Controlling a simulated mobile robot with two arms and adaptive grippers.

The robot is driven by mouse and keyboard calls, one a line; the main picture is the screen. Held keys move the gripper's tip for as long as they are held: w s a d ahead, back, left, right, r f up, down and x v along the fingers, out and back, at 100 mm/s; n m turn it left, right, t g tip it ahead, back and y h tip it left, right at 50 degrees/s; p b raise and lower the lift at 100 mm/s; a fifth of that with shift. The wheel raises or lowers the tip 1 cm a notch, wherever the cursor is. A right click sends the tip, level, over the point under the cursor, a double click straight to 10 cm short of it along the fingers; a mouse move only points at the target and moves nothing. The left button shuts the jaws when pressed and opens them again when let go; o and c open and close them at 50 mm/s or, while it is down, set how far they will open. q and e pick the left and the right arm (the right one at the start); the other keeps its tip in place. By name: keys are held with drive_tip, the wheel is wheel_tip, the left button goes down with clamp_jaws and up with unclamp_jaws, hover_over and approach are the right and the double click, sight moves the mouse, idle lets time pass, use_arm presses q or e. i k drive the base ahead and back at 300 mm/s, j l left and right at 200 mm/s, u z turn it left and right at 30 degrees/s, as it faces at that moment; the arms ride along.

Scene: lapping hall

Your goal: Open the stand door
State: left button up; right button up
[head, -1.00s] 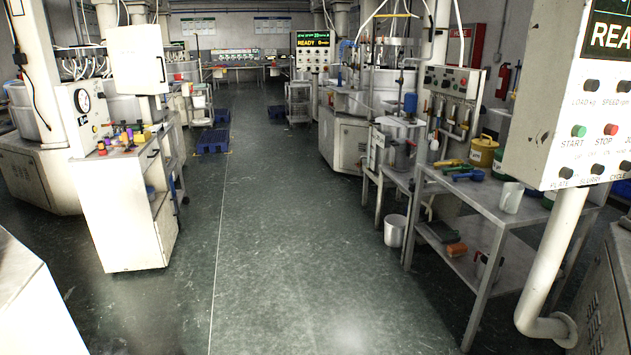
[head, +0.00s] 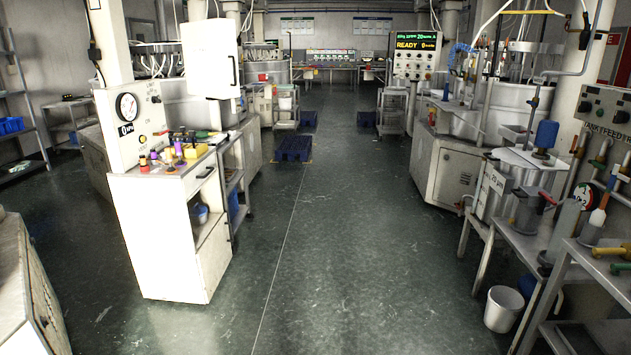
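A white stand (head: 160,240) with a pressure gauge panel (head: 133,118) stands at the left. Its right side shows a drawer front with a dark handle (head: 205,172) and an open bay below, with a blue and white item (head: 201,213) inside. The pale machine base (head: 440,172) at centre right has a closed, vented panel (head: 457,178). I cannot tell which panel is the stand door. Neither of my grippers is in view.
A clear green floor aisle (head: 310,240) runs down the middle. A blue pallet (head: 294,148) lies ahead. A white bucket (head: 503,308) and metal tables with tools (head: 590,262) line the right. A pale cabinet (head: 30,290) is at the lower left.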

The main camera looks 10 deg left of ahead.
sight(214, 255)
drive_tip(key=i+u, duration=0.1)
drive_tip(key=i, duration=2.1)
